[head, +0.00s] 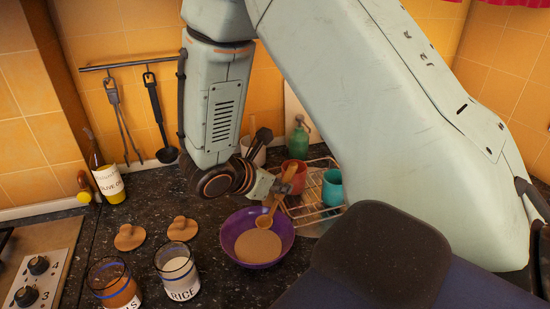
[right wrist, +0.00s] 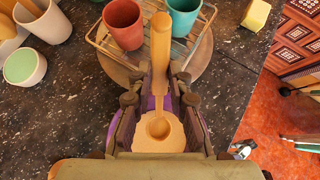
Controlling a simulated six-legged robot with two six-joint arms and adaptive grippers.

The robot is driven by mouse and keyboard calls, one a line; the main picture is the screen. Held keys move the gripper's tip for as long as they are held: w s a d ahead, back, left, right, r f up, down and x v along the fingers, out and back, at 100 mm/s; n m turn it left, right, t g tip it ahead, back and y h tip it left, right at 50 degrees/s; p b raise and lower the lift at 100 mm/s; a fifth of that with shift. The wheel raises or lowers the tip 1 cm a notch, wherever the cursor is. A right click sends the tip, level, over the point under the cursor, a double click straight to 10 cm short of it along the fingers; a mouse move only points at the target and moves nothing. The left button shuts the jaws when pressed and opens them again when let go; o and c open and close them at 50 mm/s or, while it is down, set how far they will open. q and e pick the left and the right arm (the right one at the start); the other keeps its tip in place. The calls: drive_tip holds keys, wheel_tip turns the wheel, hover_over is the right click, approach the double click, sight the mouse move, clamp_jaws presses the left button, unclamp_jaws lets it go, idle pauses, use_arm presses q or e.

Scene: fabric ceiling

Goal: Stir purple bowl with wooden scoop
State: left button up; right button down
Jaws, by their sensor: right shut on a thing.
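The purple bowl (head: 284,244) stands on the dark speckled counter and holds a light tan fill. Its purple rim shows only in part in the right wrist view, behind my fingers. My right gripper (head: 279,187) is above the bowl's back right side, shut on the wooden scoop (head: 268,216). The scoop slants down, its head low over the fill inside the bowl; I cannot tell whether it touches. In the right wrist view the scoop (right wrist: 160,50) runs between the fingers of my right gripper (right wrist: 164,86), its round head over the tan fill. My left gripper is out of view.
A wire rack (head: 318,206) with a red cup (head: 295,174) and a teal cup (head: 332,188) stands close behind the bowl. A rice jar (head: 177,272), another jar (head: 115,286) and two lids (head: 130,237) are to the left. A stove (head: 38,270) is far left.

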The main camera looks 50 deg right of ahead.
sight(289, 172)
drive_tip(key=shift+d+r, duration=0.3)
drive_tip(key=shift+r, duration=0.2)
drive_tip(key=shift+w+d+r+p, duration=0.15)
drive_tip(key=shift+d+r+p, duration=0.4)
drive_tip(key=shift+p, duration=0.2)
drive_tip(key=shift+d+r, duration=0.3)
drive_tip(key=shift+r, duration=0.1)
drive_tip(key=shift+f, duration=0.15)
